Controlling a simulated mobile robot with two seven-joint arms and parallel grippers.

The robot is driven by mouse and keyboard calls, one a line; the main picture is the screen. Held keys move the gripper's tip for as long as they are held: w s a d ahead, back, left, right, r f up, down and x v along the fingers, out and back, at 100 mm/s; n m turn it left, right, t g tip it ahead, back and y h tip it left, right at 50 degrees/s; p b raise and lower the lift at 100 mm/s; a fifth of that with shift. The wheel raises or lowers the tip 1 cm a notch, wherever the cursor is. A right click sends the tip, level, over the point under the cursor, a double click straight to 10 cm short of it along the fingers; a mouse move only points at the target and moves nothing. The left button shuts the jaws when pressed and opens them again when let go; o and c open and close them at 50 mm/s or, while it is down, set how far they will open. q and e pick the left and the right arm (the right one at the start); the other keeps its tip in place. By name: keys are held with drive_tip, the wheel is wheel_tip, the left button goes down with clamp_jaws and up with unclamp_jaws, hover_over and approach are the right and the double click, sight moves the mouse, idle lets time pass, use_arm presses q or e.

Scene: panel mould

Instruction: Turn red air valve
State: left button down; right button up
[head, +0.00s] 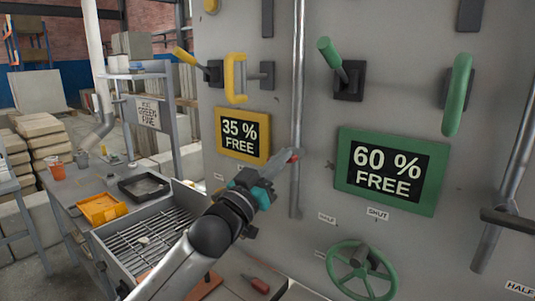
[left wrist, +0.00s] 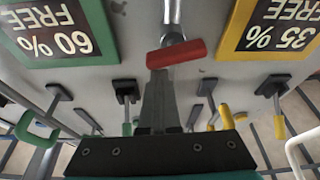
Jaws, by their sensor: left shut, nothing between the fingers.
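The red air valve (head: 294,156) is a small red handle on the thin vertical grey pipe between the two signs. In the left wrist view the red valve handle (left wrist: 177,53) lies slightly tilted across the pipe, just beyond my fingertips. My left gripper (head: 281,157) reaches up from below, its tips close beside the red handle. In the left wrist view my left gripper (left wrist: 160,78) has its fingers together with nothing between them. I cannot tell whether the tips touch the handle. My right gripper is not in view.
The panel carries a yellow-framed 35 % sign (head: 243,135), a green-framed 60 % sign (head: 390,171), yellow and green levers, and a green handwheel (head: 361,272). A bench with a grille (head: 150,226), an orange tray (head: 101,208) and a black tray (head: 144,187) stands at left.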

use_arm(q)
drive_tip(key=shift+d+f+m+h, duration=0.15)
drive_tip(key=shift+m+h, duration=0.15)
drive_tip(key=shift+m, duration=0.4)
idle(1.4)
idle(0.6)
